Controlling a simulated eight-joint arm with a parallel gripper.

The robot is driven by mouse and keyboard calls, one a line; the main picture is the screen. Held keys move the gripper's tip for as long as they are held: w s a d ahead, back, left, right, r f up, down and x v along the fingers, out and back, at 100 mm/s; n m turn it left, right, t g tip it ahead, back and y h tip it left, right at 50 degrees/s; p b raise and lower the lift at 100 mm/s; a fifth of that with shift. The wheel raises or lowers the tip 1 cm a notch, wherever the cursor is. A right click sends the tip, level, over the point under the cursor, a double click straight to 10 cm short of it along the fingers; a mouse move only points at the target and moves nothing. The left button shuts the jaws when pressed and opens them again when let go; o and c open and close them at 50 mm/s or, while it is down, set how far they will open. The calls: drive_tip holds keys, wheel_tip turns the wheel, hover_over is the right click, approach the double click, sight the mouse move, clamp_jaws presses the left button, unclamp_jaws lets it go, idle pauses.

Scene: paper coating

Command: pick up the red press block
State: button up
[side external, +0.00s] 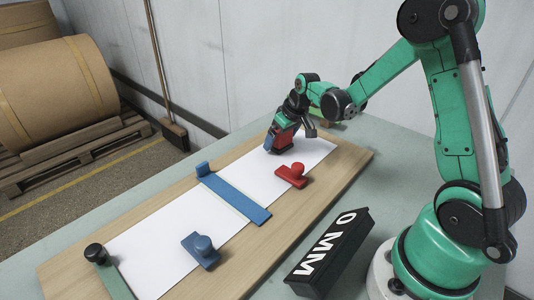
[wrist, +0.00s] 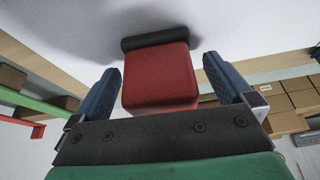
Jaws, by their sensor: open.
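A red block with a dark base, which looks like the red press block (side external: 287,136), is at the far end of the white paper in the side view. My gripper (side external: 283,142) is around it, pointing down, and partly hides it. In the wrist view the red press block (wrist: 160,78) is between the two blue finger pads of my gripper (wrist: 160,85). A gap shows on each side, so the jaws are open and not closed on it. I cannot tell whether its dark base rests on the paper.
A smaller red knobbed piece (side external: 292,174) lies on the right edge of the white paper (side external: 175,240). A blue bar (side external: 233,197) crosses the paper; a blue knobbed piece (side external: 201,250) and a green bar (side external: 108,275) are nearer. A black box (side external: 330,252) stands beside the wooden board (side external: 345,165).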

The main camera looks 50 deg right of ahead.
drive_tip(key=c, duration=1.3)
drive_tip(key=shift+r, duration=0.1)
wheel_tip(320, 180, up, 20)
drive_tip(key=shift+f, duration=0.1)
